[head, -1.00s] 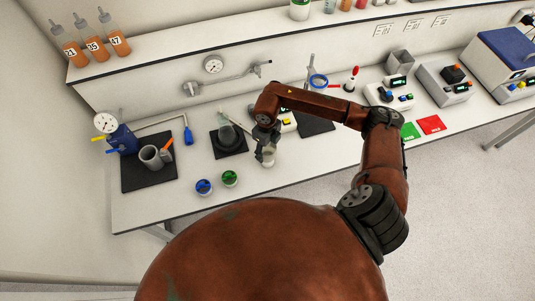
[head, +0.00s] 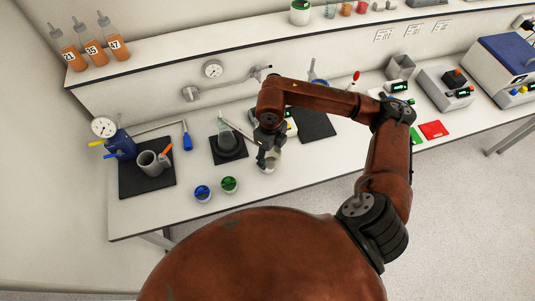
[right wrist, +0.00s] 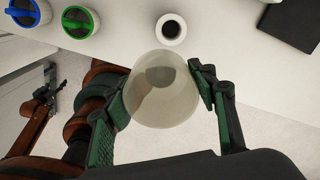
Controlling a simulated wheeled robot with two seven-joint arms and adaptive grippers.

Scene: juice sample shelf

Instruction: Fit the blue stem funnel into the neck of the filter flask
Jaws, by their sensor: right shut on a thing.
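My right gripper (head: 270,150) is shut on a pale, translucent round vessel (right wrist: 163,92), held between both fingers in the right wrist view. I cannot tell whether it is a funnel. In the head view it is partly hidden by my gripper, near the front of the bench.
A green-rimmed piece (head: 229,184) stands beside the blue one. A small white cup with a dark inside (right wrist: 171,28) is beyond the held vessel. A blue pump with gauge (head: 120,143) and a grey cup (head: 148,163) are at left. Instruments line the right.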

